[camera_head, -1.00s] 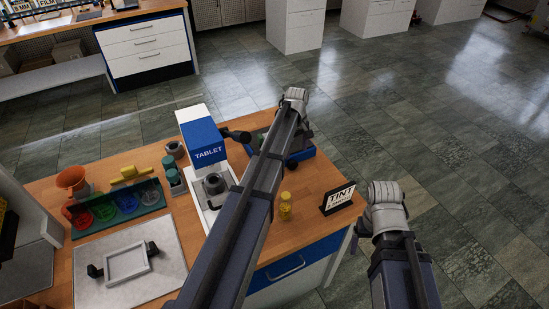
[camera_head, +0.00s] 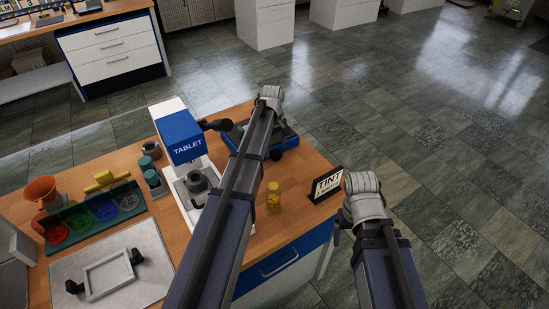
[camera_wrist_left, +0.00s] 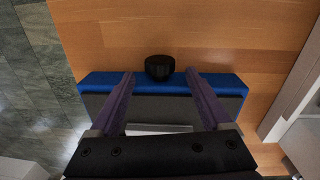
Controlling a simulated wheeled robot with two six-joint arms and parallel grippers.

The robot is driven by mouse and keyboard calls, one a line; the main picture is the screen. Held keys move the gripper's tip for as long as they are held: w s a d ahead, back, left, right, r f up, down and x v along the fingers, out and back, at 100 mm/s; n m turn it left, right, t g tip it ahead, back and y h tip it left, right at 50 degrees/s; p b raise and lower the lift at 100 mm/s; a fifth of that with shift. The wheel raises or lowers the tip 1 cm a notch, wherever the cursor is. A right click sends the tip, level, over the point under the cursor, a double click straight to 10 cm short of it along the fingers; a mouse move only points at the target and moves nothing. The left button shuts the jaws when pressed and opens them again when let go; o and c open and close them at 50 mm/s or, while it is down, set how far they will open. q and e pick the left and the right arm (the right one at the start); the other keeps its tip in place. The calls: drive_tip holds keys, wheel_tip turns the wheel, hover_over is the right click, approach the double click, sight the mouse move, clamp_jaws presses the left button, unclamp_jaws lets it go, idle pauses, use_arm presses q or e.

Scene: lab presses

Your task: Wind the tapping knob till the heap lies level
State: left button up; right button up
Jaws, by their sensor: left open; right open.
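A black round knob (camera_wrist_left: 159,68) stands at the edge of a low blue device in the left wrist view. It also shows dark on the blue device's near side in the head view (camera_head: 275,154). The blue device (camera_head: 287,145) sits at the bench's far edge, partly covered by my left arm. My left gripper (camera_wrist_left: 160,76) is open, its two fingers reaching over the device with the knob between and just beyond the tips, apparently untouched. No heap can be made out. My right gripper (camera_head: 339,231) is mostly hidden by its own arm, beside the bench's right end.
A blue and white tablet press (camera_head: 184,138) stands left of my left arm. A yellow-filled bottle (camera_head: 273,197) and a black TINT sign (camera_head: 326,185) stand right of it. A green tray (camera_head: 88,219) of coloured dishes and an orange funnel (camera_head: 41,189) are at left.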

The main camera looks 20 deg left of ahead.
sight(277, 151)
use_arm(q)
wheel_tip(277, 151, down, 3)
drive_tip(key=shift+f+b, duration=0.15)
drive_tip(key=shift+b, duration=0.95)
use_arm(e)
drive_tip(key=f, duration=0.3)
drive_tip(key=shift+s+a+f, duration=0.1)
drive_tip(key=shift+a, duration=0.2)
use_arm(q)
drive_tip(key=shift+c, duration=0.2)
clamp_jaws()
drive_tip(key=shift+w+d+g+y, duration=0.2)
drive_tip(key=shift+w+g+y, duration=0.3)
drive_tip(key=shift+g+y, duration=0.15)
drive_tip(key=shift+f+g+y+b, duration=0.1)
drive_tip(key=shift+g+y+b, duration=0.35)
drive_tip(key=shift+g, duration=0.3)
drive_tip(key=shift+s, duration=0.2)
use_arm(e)
drive_tip(key=shift+f, duration=0.55)
